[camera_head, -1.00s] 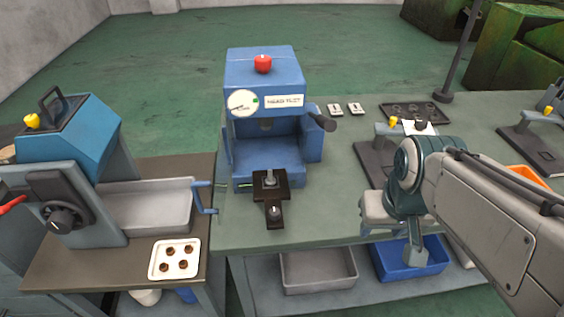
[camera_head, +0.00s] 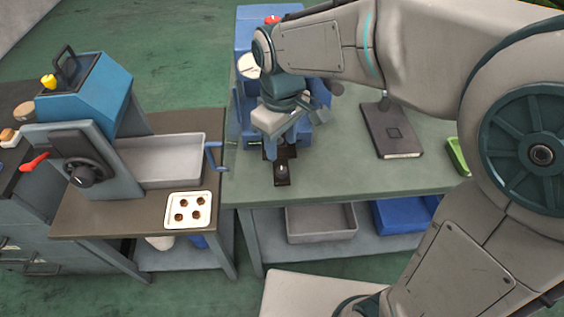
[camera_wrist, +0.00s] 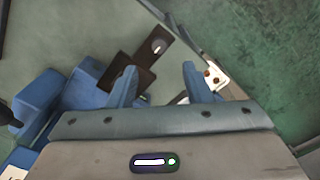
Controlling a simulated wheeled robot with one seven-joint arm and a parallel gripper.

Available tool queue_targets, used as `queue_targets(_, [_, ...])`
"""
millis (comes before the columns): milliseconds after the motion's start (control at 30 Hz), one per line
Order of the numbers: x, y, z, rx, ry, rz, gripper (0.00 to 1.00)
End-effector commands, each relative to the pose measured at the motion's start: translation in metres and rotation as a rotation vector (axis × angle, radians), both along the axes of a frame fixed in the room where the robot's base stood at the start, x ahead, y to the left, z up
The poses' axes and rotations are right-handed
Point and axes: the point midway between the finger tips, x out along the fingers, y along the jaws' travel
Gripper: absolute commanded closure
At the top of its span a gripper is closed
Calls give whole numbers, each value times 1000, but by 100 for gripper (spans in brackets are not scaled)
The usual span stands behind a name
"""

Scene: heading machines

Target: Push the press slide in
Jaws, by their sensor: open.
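The blue press (camera_head: 245,115) stands on the green-grey bench, largely covered by my arm and gripper. Its dark press slide (camera_head: 283,176) sticks out of the front toward the bench edge, with a round knob on its outer end. In the wrist view the slide (camera_wrist: 136,72) lies beyond the left finger, its knob end pointing up and right. My gripper (camera_head: 279,146) is over the inner part of the slide, in front of the press. In the wrist view its two blue fingers (camera_wrist: 160,70) are apart with nothing between them. Whether they touch the slide cannot be told.
A white tray (camera_head: 170,221) of several brown pieces is at that table's front. A dark fixture plate (camera_head: 390,135) lies right of the press. Bins sit on the shelf below.

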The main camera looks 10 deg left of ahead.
Motion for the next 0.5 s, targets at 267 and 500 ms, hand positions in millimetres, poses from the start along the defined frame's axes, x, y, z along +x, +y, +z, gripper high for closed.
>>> queue_targets(267, [-1,-1,-58,-2,4,-1,55])
queue_targets(500, [0,-1,-84,-1,1,-2,55])
